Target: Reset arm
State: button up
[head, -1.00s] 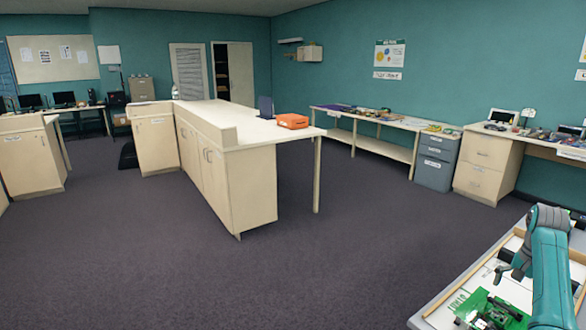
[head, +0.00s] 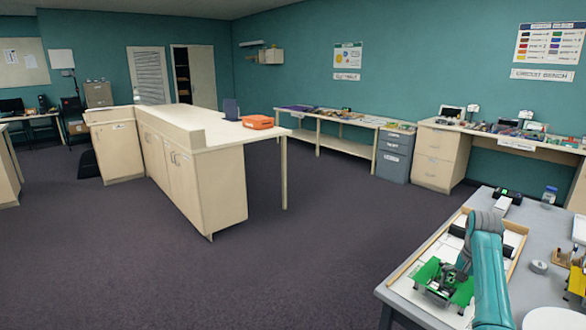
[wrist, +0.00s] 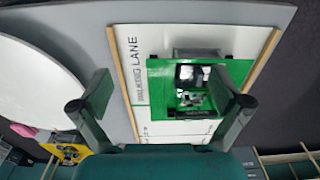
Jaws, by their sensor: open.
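My teal arm (head: 488,275) reaches over the grey table at the lower right of the head view. My gripper (wrist: 160,105) shows in the wrist view with its two dark fingers spread wide, open and empty. Beyond the fingers lies a green board (wrist: 160,82) with a small dark device (wrist: 192,78) on it. The board also shows in the head view (head: 428,271), partly hidden by my arm. The gripper appears to be above the board; the exact height I cannot tell.
The board rests on a white wood-edged lane panel (wrist: 128,55). A grey table (head: 545,285) carries a tape roll (head: 539,267), a bottle (head: 549,195) and a white round thing (head: 552,318). A long counter (head: 195,150) stands left; dark carpet (head: 300,260) between is clear.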

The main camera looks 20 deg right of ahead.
jog(key=s+a+f+n+t+h, duration=0.1)
jog(key=a+f+n, duration=0.1)
jog(key=a+f, duration=0.75)
jog(key=s+a+f+n+t+h, duration=0.15)
jog(key=a+f, duration=0.45)
jog(key=f, duration=0.6)
jog(key=s+a+f+n+t, duration=0.1)
jog(key=s+a+f+t, duration=0.1)
jog(key=s+a+f, duration=0.45)
jog(key=s+a+f+n+t, duration=0.2)
jog(key=s+a+f, duration=0.15)
jog(key=a, duration=0.65)
jog(key=s+a+r+n+t, duration=0.15)
jog(key=s+a+r, duration=0.35)
jog(key=s, duration=0.5)
jog(key=s+a+r+n+t, duration=0.1)
jog(key=s+a+r+t, duration=0.15)
jog(key=s+a, duration=0.55)
jog(key=s+a+r+n+t+y, duration=0.1)
jog(key=s+a+r+n+t, duration=0.1)
jog(key=s+r, duration=0.5)
jog(key=s+a+r+n+t+y, duration=0.1)
jog(key=s+r, duration=0.6)
jog(key=r, duration=0.8)
jog(key=shift+s+a+n+t+y, duration=0.4)
jog(key=shift+a+t+y, duration=0.05)
jog(key=shift+a, duration=0.2)
